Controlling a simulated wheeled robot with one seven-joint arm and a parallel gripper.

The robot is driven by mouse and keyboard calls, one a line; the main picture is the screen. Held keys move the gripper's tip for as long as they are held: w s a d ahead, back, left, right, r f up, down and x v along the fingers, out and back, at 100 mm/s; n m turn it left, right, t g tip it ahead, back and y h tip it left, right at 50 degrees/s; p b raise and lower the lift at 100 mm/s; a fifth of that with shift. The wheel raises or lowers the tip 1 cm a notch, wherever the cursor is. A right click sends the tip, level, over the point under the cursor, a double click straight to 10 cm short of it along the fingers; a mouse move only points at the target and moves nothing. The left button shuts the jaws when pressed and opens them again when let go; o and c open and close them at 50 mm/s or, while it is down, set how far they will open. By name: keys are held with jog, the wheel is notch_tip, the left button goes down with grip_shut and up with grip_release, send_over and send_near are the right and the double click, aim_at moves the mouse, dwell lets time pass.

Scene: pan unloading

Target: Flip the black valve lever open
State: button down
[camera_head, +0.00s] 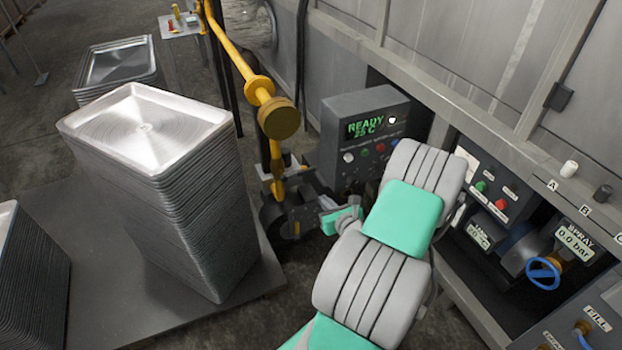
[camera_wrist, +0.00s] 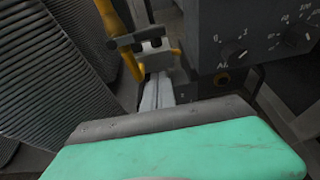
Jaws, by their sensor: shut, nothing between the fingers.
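The yellow gas pipe (camera_head: 277,158) drops behind the front stack of trays, and its lower part shows in the wrist view (camera_wrist: 132,62). A dark lever-like piece (camera_wrist: 126,41) crosses in front of the pipe in the wrist view; I take it as the black valve lever. In the head view I cannot clearly separate it from my dark hand. My gripper (camera_wrist: 157,80) is shut and empty, its pale fingers together just below the lever's fitting. I cannot tell whether they touch it.
A tall stack of metal trays (camera_head: 185,195) stands close on the left. The control box reading READY (camera_head: 365,110) is close on the right, with dials (camera_wrist: 235,55) in the wrist view. A blue handwheel (camera_head: 543,273) is farther right.

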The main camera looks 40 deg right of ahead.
aim_at(299, 174)
jog(key=b+x, duration=0.4)
jog(key=x, duration=0.6)
jog(key=shift+w+a+r, duration=0.1)
jog(key=shift+a+r, duration=0.05)
jog(key=shift+r, duration=1.8)
jog(key=shift+r, duration=0.15)
